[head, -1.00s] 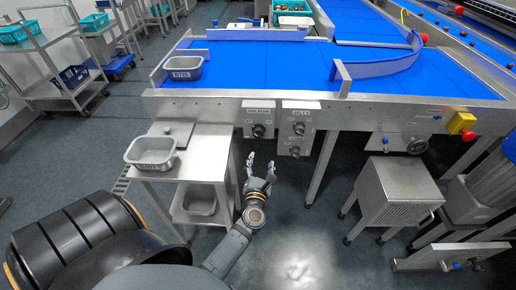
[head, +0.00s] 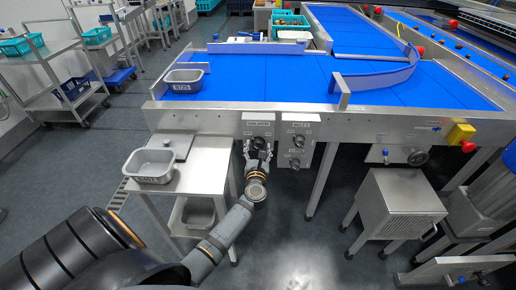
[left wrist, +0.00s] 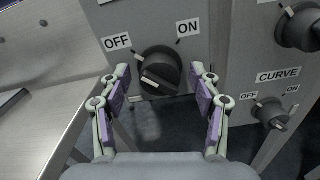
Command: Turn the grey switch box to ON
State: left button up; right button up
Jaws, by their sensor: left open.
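The grey switch box (head: 258,120), with a label on top, hangs under the front edge of the blue belt table. In the left wrist view its black rotary knob (left wrist: 160,72) sits between OFF at upper left and ON at upper right. My left gripper (head: 258,150) is open in front of the box. In the left wrist view its purple-padded fingers stand on either side of the knob, apart from each other; I cannot tell whether they touch it. My right gripper is not in view.
A second switch box (head: 297,140) with two knobs hangs just to the right; its lower knob (left wrist: 271,112), labelled CURVE, shows in the left wrist view. A steel side table (head: 205,175) with a grey tray (head: 150,178) stands to the left. A steel cabinet (head: 402,207) stands at right.

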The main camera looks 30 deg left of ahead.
pick_arm(q)
jog(key=shift+c, duration=0.6)
jog(key=c, duration=1)
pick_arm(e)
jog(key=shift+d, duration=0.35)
